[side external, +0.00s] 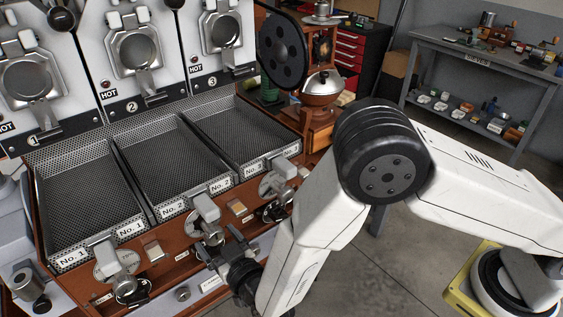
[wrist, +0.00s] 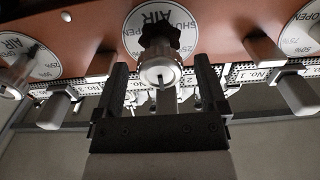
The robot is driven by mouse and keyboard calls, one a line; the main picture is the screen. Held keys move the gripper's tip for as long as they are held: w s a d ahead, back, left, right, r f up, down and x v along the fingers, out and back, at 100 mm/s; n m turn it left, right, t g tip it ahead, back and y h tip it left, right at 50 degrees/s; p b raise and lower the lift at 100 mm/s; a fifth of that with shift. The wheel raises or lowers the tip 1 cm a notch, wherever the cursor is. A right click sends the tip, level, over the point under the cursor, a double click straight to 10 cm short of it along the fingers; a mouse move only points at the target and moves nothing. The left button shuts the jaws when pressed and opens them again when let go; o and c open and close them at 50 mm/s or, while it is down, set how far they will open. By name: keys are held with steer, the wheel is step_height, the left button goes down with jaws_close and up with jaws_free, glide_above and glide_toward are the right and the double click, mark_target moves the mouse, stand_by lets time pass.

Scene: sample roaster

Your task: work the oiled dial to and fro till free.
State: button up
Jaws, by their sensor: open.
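Several round white dial plates marked AIR sit on the red-brown front panel. The middle dial (wrist: 160,68) has a dark lobed knob and a round metal front, and stands out from its white plate (wrist: 137,28). My gripper (wrist: 160,62) is open, with one black finger on each side of this dial. Gaps show between the fingers and the dial, so no grip is visible. In the side view my gripper (side external: 230,254) is at the No. 2 station, close to its dial (side external: 208,233), partly hiding that area. Oil on the dial cannot be made out.
Another dial (side external: 128,287) is at the No. 1 station, and one (side external: 275,210) at No. 3. Grey blocks (wrist: 55,112) and (wrist: 297,92) stick out on both sides. Mesh trays (side external: 165,165) lie above the panel; HOT-marked roaster fronts (side external: 133,50) stand behind.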

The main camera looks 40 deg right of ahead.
mark_target(210, 230)
steer(key=shift+w, duration=1.85)
jaws_close()
